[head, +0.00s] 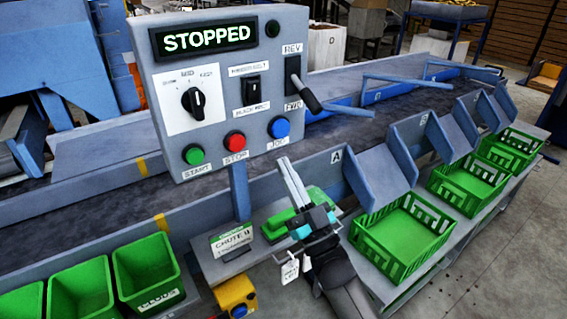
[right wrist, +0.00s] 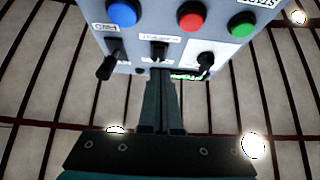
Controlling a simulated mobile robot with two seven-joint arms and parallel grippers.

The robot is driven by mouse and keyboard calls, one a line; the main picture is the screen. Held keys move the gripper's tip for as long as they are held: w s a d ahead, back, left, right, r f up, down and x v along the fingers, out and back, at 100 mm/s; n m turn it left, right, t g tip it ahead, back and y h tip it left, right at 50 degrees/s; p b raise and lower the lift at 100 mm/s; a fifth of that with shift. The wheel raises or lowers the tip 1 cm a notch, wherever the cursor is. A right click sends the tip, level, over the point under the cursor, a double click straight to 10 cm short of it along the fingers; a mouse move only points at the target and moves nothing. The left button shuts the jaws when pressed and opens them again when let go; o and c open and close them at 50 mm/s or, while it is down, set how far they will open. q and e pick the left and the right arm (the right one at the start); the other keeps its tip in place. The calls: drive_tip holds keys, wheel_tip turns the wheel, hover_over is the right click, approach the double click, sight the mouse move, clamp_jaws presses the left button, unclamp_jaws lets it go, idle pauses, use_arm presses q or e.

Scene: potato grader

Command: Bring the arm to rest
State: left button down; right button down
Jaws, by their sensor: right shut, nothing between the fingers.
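My right gripper (head: 287,168) is shut and empty, just below the lower right part of the grey control panel (head: 222,18). Its dark fingers also show closed together in the right wrist view (right wrist: 161,82), where the panel appears upside down beyond them. In the head view there is a small visible gap between the fingertips and the blue JOG button (head: 279,127); I cannot tell the depth. My left gripper is not in view.
The panel display (head: 205,38) reads STOPPED. A red STOP button (head: 234,141), green START button (head: 194,155) and black lever (head: 305,92) are near. Green crates (head: 398,268) stand right, green bins (head: 145,262) left. The belt (head: 90,200) runs behind.

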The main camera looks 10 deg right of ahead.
wheel_tip(320, 180, down, 23)
drive_tip(key=s+d+m+g+h+b, duration=0.1)
drive_tip(key=d+m+g+h, duration=0.1)
drive_tip(key=g+h, duration=0.3)
drive_tip(key=s+d+f+g+h+b, duration=0.1)
drive_tip(key=s+f+g, duration=0.25)
drive_tip(key=f, duration=0.45)
drive_tip(key=s+d+f+g+h, duration=0.1)
drive_tip(key=s+f+g, duration=0.1)
drive_tip(key=s+f, duration=0.5)
drive_tip(key=s+d+f+g+h+b, duration=0.1)
drive_tip(key=s+d+f+g+h, duration=0.15)
drive_tip(key=s+f+g, duration=0.75)
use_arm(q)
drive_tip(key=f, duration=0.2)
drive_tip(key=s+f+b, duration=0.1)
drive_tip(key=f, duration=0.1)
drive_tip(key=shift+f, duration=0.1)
use_arm(e)
drive_tip(key=s+d+f+g, duration=0.1)
drive_tip(key=s+f, duration=0.5)
drive_tip(key=s, duration=0.6)
drive_tip(key=s+d+f+g, duration=0.1)
drive_tip(key=s+f, duration=0.5)
drive_tip(key=s, duration=0.6)
drive_tip(key=shift+d+f, duration=0.4)
drive_tip(key=shift+d, duration=0.25)
